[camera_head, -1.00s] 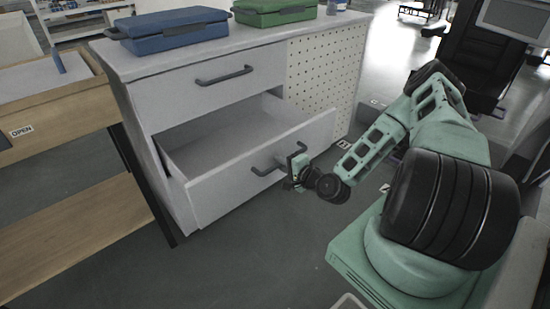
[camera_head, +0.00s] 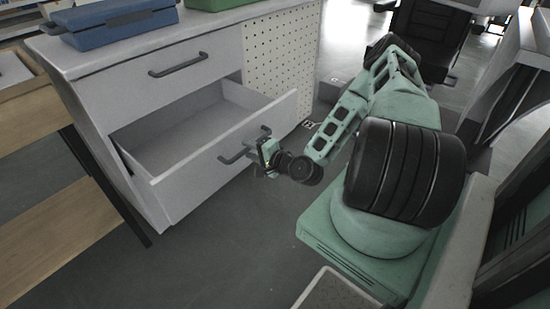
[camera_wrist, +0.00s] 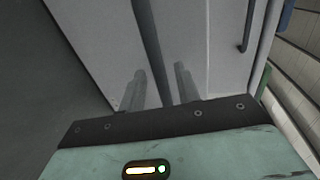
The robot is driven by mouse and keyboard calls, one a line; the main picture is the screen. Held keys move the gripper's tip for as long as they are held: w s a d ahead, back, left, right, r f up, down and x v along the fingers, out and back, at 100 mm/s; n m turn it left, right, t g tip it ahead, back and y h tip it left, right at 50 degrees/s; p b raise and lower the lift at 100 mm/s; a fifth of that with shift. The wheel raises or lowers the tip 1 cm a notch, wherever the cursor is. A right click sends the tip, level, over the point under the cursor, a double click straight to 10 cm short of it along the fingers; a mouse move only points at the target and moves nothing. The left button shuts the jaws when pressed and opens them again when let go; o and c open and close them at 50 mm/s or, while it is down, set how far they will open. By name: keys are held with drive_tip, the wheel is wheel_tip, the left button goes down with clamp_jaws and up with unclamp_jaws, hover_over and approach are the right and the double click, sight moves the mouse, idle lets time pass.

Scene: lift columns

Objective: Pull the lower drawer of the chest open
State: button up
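The white chest (camera_head: 110,92) stands at left with its lower drawer (camera_head: 215,168) pulled well out, its empty inside showing. The upper drawer is closed. The lower drawer's dark bar handle (camera_head: 234,158) runs along its front. My gripper (camera_head: 266,152) is at the right part of this handle. In the wrist view, the two grey fingers of my gripper (camera_wrist: 160,88) stand apart, with the handle bar (camera_wrist: 150,40) passing between them. A gap shows between the left finger and the bar. The right finger looks close to the bar; I cannot tell whether it touches.
A blue case (camera_head: 118,24) and a green case (camera_head: 215,3) lie on the chest top. A wooden bench (camera_head: 60,235) stands close at the left. Grey floor (camera_head: 215,245) is clear in front of the drawer. A black chair (camera_head: 432,45) stands behind my arm.

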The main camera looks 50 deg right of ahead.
drive_tip(key=p+v, duration=0.1)
drive_tip(key=v, duration=1.4)
drive_tip(key=shift+s, duration=0.3)
